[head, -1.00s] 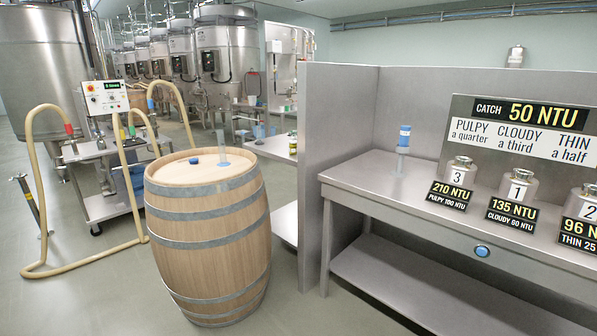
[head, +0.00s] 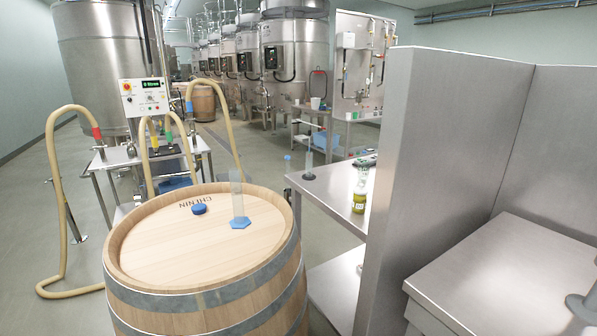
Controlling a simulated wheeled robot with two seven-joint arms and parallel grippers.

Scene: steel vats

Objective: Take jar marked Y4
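No jar with a readable Y4 mark is in view. A small glass vessel with yellow-green contents (head: 358,200) stands on the steel side table (head: 333,205), left of the grey partition; I cannot read any mark on it. Neither of my grippers is in view.
A wooden barrel (head: 155,250) fills the near left, with a clear cylinder on a blue base (head: 238,205) and a blue bung (head: 199,209) on top. A tall grey partition (head: 440,170) and steel bench (head: 520,270) block the right. A hose (head: 55,220) loops at left.

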